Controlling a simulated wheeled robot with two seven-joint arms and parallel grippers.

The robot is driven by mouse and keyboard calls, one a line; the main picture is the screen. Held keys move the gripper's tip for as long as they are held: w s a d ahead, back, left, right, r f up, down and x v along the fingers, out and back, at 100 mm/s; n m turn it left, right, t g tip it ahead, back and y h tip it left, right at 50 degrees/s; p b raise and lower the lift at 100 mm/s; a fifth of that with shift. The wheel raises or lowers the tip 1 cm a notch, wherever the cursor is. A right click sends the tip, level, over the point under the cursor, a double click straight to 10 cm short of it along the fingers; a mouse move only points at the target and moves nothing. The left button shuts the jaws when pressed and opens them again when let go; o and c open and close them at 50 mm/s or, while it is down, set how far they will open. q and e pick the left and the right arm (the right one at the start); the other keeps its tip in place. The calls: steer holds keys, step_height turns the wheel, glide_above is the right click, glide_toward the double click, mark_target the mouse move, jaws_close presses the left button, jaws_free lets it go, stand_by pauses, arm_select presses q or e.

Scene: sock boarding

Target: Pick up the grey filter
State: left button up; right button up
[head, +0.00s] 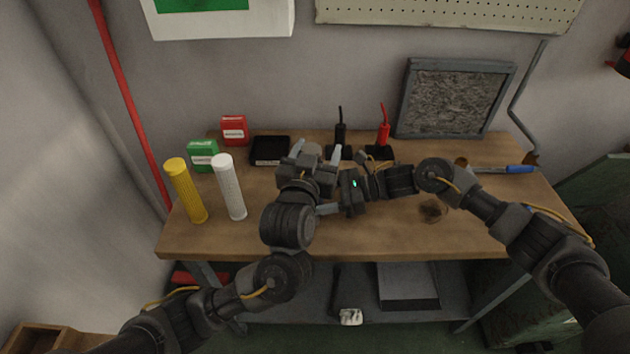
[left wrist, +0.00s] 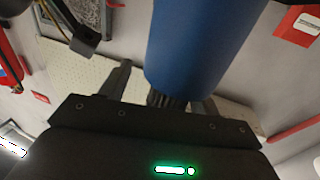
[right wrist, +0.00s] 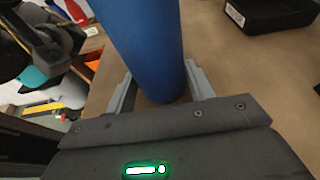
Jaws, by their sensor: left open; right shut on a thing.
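The grey filter (head: 455,98) is a framed, textured panel leaning upright against the wall at the bench's back right. Part of it shows at the top left of the left wrist view (left wrist: 88,10). My left gripper (head: 317,153) is over the middle of the bench, apart from the filter, with fingers spread. A blue cylinder (left wrist: 200,45) shows in front of its fingers. My right gripper (head: 328,202) is close beside it, shut on a blue cylinder (right wrist: 145,45). That cylinder is hidden behind my arms in the head view.
Yellow (head: 186,190) and white (head: 229,187) cylinders stand at the bench's left. Green (head: 203,155) and red (head: 234,130) boxes and a black tray (head: 271,150) are behind.

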arm_select(q)
steer(key=c, duration=1.3)
step_height(320, 180, up, 10)
steer(key=shift+r, duration=0.1)
arm_select(e)
steer(key=o, duration=0.8)
arm_select(q)
steer(key=shift+r, duration=0.1)
arm_select(e)
steer(key=shift+o, duration=0.2)
steer(key=shift+r, duration=0.1)
